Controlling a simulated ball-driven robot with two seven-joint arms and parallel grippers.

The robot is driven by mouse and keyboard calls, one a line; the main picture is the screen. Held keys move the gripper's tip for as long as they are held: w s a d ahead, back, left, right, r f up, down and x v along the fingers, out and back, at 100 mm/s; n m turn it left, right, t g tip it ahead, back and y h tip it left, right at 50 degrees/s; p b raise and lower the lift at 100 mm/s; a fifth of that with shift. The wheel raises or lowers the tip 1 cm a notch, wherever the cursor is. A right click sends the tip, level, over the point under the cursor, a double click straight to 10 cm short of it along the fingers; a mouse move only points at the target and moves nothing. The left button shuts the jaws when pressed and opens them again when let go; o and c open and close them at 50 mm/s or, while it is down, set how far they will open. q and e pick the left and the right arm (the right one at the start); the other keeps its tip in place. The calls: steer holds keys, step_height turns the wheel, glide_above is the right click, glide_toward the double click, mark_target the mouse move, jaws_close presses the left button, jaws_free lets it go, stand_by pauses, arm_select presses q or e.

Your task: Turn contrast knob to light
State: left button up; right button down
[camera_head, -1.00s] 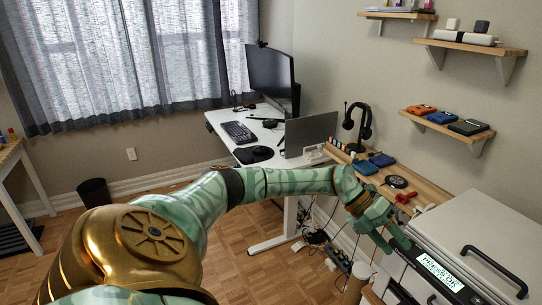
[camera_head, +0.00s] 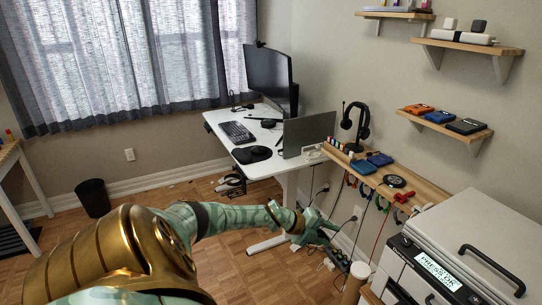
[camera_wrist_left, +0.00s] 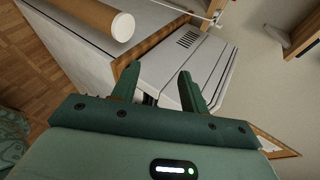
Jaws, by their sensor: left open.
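The grey-white printer (camera_head: 480,235) stands at the lower right in the head view. Its dark front panel (camera_head: 408,252) carries a lit display (camera_head: 438,271) reading "PRESS OK". I cannot make out a contrast knob. My left gripper (camera_head: 333,231) is open and empty, to the left of the printer and apart from it. In the left wrist view, the open green fingers (camera_wrist_left: 159,82) point toward the printer's pale side (camera_wrist_left: 188,50), which has a dark vent. The printer's front is not clear there. My right gripper is out of view.
A rolled tube (camera_head: 360,269) stands left of the printer and shows close in the left wrist view (camera_wrist_left: 122,26). A wooden shelf (camera_head: 420,187) with hanging cables is behind.

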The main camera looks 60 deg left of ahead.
arm_select(q)
steer(key=s+a+f+n+y, duration=0.3)
steer(key=s+a+f, duration=0.1)
steer(key=a, duration=0.3)
steer(key=s+a+f+n+g+y, duration=0.1)
steer(key=s+a+f+n+y, duration=0.2)
steer(key=s+a, duration=0.4)
steer(key=shift+a+f, duration=0.55)
steer(key=shift+f, duration=0.05)
steer(key=shift+s, duration=0.1)
